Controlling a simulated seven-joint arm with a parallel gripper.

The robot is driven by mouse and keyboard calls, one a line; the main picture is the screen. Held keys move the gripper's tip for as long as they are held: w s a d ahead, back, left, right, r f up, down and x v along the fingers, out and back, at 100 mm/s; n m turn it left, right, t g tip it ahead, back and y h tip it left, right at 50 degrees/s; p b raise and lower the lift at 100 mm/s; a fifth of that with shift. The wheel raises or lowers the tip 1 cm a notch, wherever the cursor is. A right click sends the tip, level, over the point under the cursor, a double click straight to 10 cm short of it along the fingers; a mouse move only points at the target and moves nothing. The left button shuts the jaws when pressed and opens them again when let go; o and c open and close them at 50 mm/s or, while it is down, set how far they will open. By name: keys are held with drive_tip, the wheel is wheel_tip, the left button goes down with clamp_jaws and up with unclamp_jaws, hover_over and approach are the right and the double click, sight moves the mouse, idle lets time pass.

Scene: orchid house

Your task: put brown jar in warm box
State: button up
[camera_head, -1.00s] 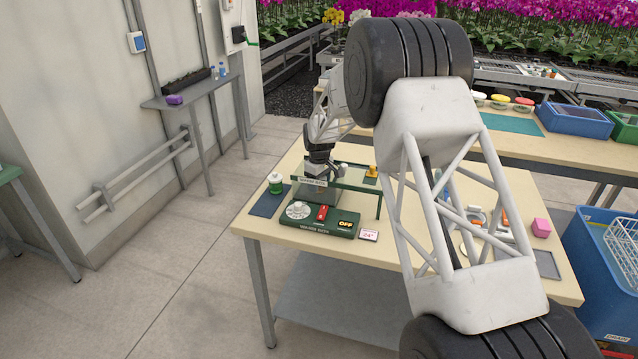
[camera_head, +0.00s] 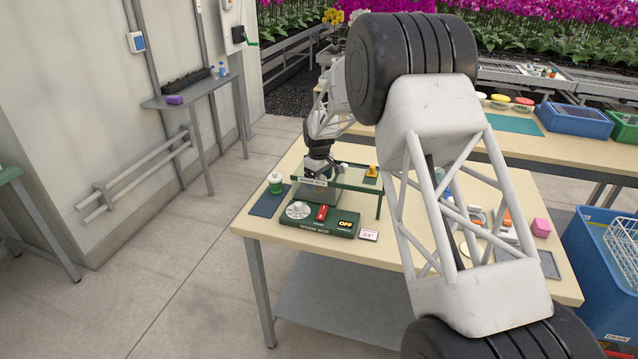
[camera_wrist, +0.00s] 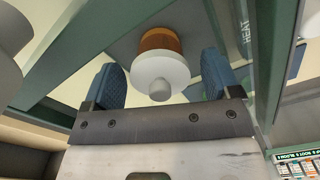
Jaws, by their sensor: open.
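The brown jar (camera_wrist: 160,40) shows in the wrist view as an amber body with a white lid and knob facing the camera. It is between the two blue fingertips of my gripper (camera_wrist: 162,78), with gaps on both sides; the fingers are open. The green-framed warm box (camera_head: 318,223) stands on the near table, with a dial, a red switch and an OFF display on its front. In the head view my gripper (camera_head: 318,170) is at the box's rear left, partly behind its top frame. The jar cannot be made out there.
Green frame bars and a HEAT panel (camera_wrist: 244,35) are close around my gripper. A green jar with a white lid (camera_head: 275,183) stands on a dark mat (camera_head: 268,204) left of the box. A yellow item (camera_head: 373,172) and a pink block (camera_head: 541,227) are to the right.

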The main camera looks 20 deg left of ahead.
wheel_tip(320, 180, up, 10)
drive_tip(key=shift+r, duration=0.25)
idle(0.3)
idle(0.8)
drive_tip(key=shift+d+r, duration=0.15)
drive_tip(key=s+d+r+m, duration=0.2)
drive_tip(key=s+d+r, duration=0.4)
drive_tip(key=s+d, duration=0.3)
drive_tip(key=s+d+r+m+t, duration=0.1)
drive_tip(key=s+d+r+m, duration=0.2)
drive_tip(key=s+d+r, duration=0.55)
drive_tip(key=s+d+r+m, duration=0.2)
drive_tip(key=s+d+r, duration=0.25)
drive_tip(key=d, duration=0.85)
drive_tip(key=s+d+f+m, duration=0.1)
drive_tip(key=s+d, duration=0.4)
drive_tip(key=s, duration=0.6)
drive_tip(key=s+d+f+m+t, duration=0.1)
drive_tip(key=s+d, duration=0.5)
drive_tip(key=s, duration=0.6)
drive_tip(key=s+d+f+m, duration=0.3)
drive_tip(key=s+d+m, duration=0.1)
drive_tip(key=s, duration=0.8)
drive_tip(key=shift+s+d+f+m+t, duration=0.2)
drive_tip(key=shift+s+d+m+t, duration=0.15)
drive_tip(key=shift+d, duration=0.55)
